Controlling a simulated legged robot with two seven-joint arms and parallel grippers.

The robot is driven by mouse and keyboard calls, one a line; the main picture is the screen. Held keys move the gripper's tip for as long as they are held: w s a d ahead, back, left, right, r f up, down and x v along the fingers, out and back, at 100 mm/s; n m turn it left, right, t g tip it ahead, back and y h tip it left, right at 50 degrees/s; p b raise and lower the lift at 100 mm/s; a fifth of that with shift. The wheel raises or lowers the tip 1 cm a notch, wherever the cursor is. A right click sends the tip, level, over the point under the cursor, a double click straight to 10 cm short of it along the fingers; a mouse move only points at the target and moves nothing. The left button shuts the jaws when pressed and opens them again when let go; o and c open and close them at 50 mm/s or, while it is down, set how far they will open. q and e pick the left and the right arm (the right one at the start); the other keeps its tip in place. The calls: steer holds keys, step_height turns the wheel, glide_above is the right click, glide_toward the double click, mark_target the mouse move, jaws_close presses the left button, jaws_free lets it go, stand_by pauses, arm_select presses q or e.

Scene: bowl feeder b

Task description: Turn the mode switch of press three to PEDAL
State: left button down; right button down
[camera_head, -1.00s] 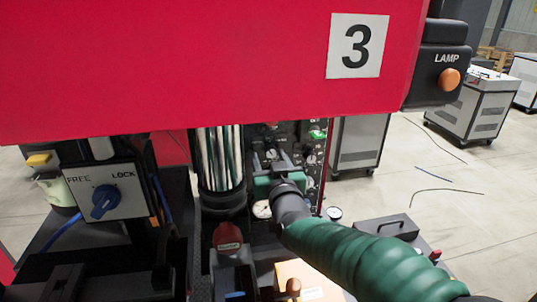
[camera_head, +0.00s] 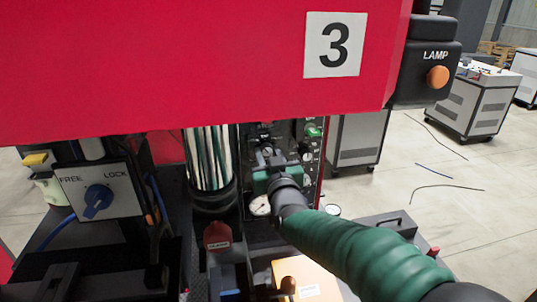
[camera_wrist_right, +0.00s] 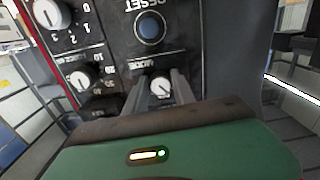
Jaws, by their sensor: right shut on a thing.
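Press three is the red machine with the white "3" plate (camera_head: 335,44). Its black control panel (camera_head: 310,150) stands behind and right of the shiny column. My right gripper (camera_head: 267,157) is at this panel. In the right wrist view the panel fills the upper part, and the mode switch (camera_wrist_right: 160,84), a small white knob under a partly covered label, sits between the fingertips of my right gripper (camera_wrist_right: 164,92). The fingers are shut on it. The fingers hide its sides and position words, so I cannot tell its setting. My left gripper is not in view.
A blue RESET button (camera_wrist_right: 149,28) and white knobs (camera_wrist_right: 50,13) are close to the gripper. A blue FREE/LOCK switch (camera_head: 97,201) is at left. The orange lamp button (camera_head: 437,77) is at upper right. Grey carts (camera_head: 473,100) stand on open floor at right.

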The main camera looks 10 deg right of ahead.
steer(key=shift+n, duration=1)
steer(key=c, duration=1.1)
jaws_free()
steer(key=shift+o, duration=0.2)
steer(key=s+b, duration=0.1)
steer(key=s, duration=1.6)
steer(key=shift+w, duration=0.1)
